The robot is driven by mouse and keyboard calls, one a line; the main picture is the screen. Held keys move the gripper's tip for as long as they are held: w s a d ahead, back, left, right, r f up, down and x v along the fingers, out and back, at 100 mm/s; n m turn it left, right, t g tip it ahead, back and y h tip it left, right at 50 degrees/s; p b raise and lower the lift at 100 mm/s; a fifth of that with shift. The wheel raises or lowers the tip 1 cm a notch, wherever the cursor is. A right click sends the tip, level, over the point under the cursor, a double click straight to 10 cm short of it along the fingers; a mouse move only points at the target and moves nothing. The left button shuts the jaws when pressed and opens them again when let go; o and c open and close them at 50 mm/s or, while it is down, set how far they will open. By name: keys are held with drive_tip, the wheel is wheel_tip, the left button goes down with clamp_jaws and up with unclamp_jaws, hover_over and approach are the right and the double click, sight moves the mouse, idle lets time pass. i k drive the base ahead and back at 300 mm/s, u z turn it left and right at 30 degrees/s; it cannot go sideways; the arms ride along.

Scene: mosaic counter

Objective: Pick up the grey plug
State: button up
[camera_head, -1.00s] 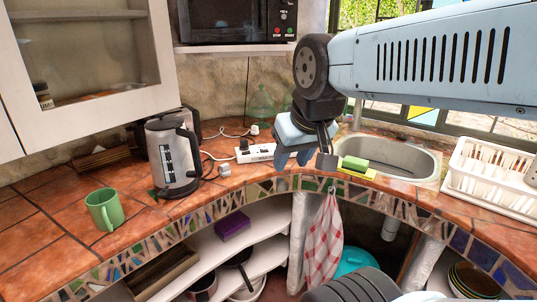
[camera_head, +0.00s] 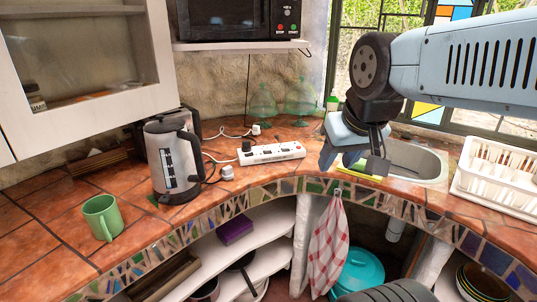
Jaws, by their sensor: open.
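A light grey plug (camera_head: 227,173) lies on the tiled counter just right of the kettle, at the end of a cord. A second pale plug (camera_head: 256,129) lies farther back, near the wall, on a white cord. My gripper (camera_head: 352,166) is open and empty, pointing down over the counter in front of the sink, well to the right of both plugs. It hides part of the sponge and the sink's near rim.
A white power strip (camera_head: 272,153) with a dark plug (camera_head: 246,146) in it lies between the grey plug and my gripper. The steel kettle (camera_head: 173,160) stands close left of the grey plug. A green mug (camera_head: 102,217), glass domes (camera_head: 301,98), sink (camera_head: 418,160) and dish rack (camera_head: 497,175) also stand around.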

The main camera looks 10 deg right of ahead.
sight(227, 173)
drive_tip(key=k, duration=1.25)
drive_tip(key=u, duration=0.5)
drive_tip(key=i, duration=1.65)
drive_tip(key=z, duration=0.25)
